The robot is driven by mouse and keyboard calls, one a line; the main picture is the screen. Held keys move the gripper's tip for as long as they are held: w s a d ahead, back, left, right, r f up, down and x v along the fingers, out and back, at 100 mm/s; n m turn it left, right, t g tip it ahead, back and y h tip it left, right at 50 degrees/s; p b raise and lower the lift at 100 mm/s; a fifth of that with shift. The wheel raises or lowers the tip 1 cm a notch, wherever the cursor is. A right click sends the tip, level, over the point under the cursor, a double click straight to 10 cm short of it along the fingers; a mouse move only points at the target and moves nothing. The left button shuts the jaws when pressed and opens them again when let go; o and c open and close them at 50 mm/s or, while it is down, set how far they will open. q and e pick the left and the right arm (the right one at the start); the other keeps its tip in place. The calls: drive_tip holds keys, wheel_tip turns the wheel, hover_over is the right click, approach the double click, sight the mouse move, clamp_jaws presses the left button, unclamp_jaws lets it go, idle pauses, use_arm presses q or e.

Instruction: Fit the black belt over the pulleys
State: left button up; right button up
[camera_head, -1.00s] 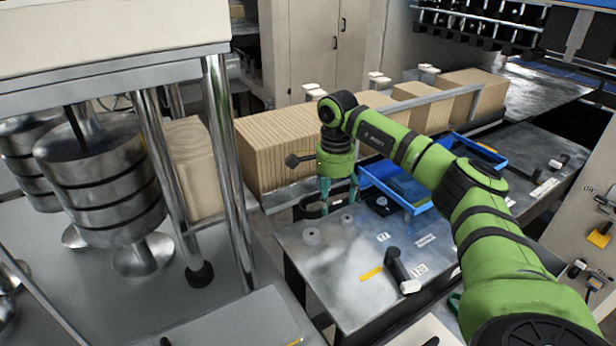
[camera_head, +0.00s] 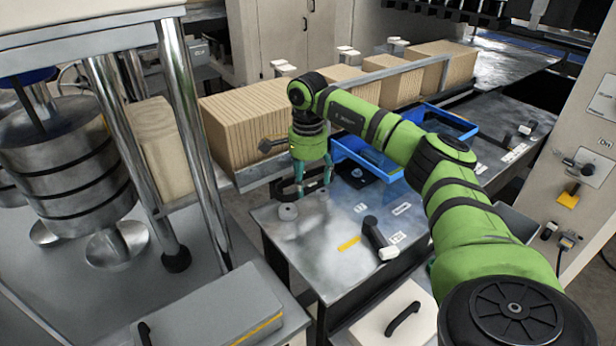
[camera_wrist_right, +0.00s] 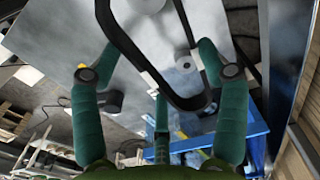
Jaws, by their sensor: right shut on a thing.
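My right gripper (camera_head: 313,190) points down over the near left end of the metal bench (camera_head: 300,248). It is shut on the black belt (camera_wrist_right: 130,45), a loop that runs up and left from the fingers in the right wrist view. A grey round pulley (camera_head: 288,212) stands on the bench just in front of the gripper. In the wrist view a pale pulley (camera_wrist_right: 183,62) shows between the fingers, within the belt's outline. Another round pale part (camera_wrist_right: 145,5) is at the top edge. I cannot tell whether the belt touches either. My left gripper is not in view.
A blue tray (camera_head: 343,148) lies just right of the gripper. A black-handled lever (camera_head: 378,238) and a yellow mark are on the bench's front. Steel posts (camera_head: 192,100) and rollers (camera_head: 65,150) stand at left.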

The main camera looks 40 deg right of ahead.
drive_tip(key=shift+f+b, duration=0.85)
drive_tip(key=shift+f, duration=0.4)
drive_tip(key=shift+f+b, duration=0.75)
drive_tip(key=shift+f, duration=0.05)
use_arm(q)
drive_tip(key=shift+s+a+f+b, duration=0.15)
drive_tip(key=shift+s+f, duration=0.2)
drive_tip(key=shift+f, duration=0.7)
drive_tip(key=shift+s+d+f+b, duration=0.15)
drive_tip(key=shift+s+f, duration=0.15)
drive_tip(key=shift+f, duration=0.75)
use_arm(e)
drive_tip(key=shift+f, duration=0.75)
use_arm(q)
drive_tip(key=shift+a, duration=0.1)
use_arm(e)
drive_tip(key=shift+w+f, duration=0.1)
drive_tip(key=shift+f, duration=0.15)
drive_tip(key=o, duration=1.2)
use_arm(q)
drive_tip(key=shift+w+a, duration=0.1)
